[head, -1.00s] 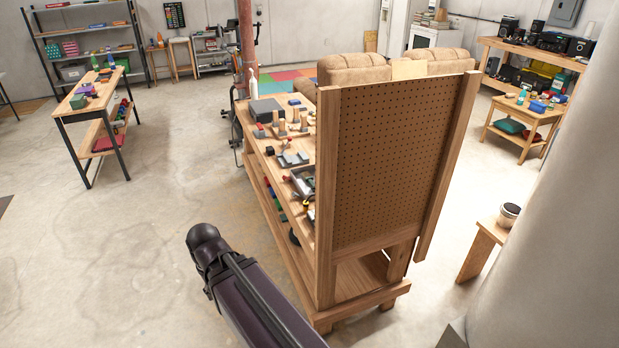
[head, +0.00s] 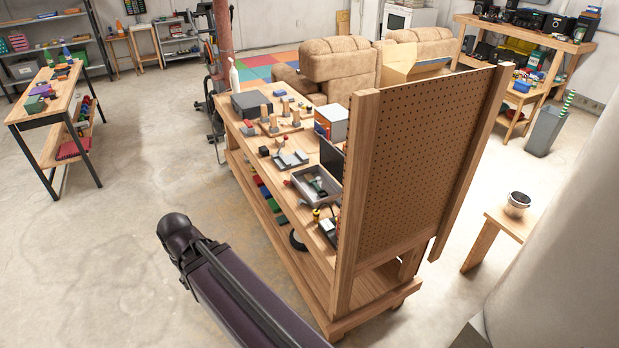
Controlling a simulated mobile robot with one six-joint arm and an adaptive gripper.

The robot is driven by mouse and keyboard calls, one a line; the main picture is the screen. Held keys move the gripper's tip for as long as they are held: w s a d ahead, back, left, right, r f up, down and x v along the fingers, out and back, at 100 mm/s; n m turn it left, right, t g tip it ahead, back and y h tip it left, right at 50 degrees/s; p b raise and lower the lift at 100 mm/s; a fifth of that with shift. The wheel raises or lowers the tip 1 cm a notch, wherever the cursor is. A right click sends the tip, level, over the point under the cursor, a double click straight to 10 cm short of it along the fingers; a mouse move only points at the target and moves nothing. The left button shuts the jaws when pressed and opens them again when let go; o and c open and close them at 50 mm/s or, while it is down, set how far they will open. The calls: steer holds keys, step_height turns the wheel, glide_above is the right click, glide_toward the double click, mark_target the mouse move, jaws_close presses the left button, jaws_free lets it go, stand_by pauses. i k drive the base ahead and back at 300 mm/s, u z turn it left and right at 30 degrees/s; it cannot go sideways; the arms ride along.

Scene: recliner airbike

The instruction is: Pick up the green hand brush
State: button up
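I cannot make out a green hand brush for certain. A grey tray (head: 299,181) on the wooden workbench (head: 262,172) holds small tools with a bit of green among them, too small to identify. A green item (head: 36,104) lies on the left table (head: 44,85); its shape is unclear. My dark arm (head: 225,280) reaches in from the bottom, in front of the workbench's near left side. My gripper is not in view.
A tall pegboard panel (head: 425,155) stands at the workbench's right end and hides part of its top. A pale column fills the right edge. A small bucket (head: 517,204) stands on a low bench (head: 497,230). Concrete floor (head: 150,130) is clear between the left table and workbench.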

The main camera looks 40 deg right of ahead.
mark_target(310, 179)
steer(key=i, duration=0.85)
steer(key=z, duration=4.85)
steer(key=i, duration=0.1)
steer(key=u, duration=2.85)
steer(key=i, duration=0.45)
steer(key=z, duration=0.1)
